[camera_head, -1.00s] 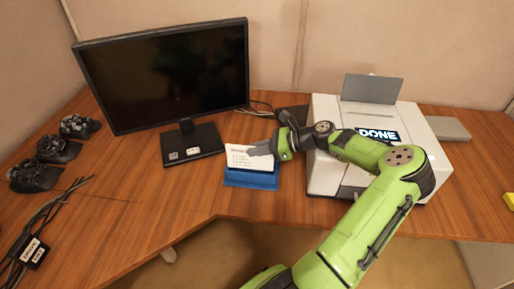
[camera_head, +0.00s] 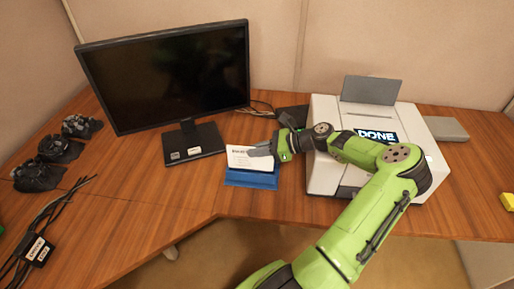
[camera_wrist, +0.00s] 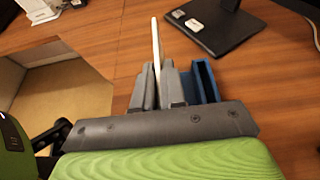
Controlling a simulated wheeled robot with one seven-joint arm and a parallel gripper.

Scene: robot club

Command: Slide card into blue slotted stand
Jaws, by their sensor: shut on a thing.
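In the wrist view the card (camera_wrist: 155,42) shows edge-on as a thin white strip between my gripper's fingers (camera_wrist: 158,85). The blue stand (camera_wrist: 207,80) shows just right of the fingers there.
A monitor (camera_head: 165,70) on a black base (camera_head: 194,144) stands behind and left. A white printer (camera_head: 325,175) with a "DONE" screen stands right, close under my arm. Game controllers (camera_head: 60,148) and a cable bundle (camera_head: 45,222) lie left. The desk is clear left of the stand.

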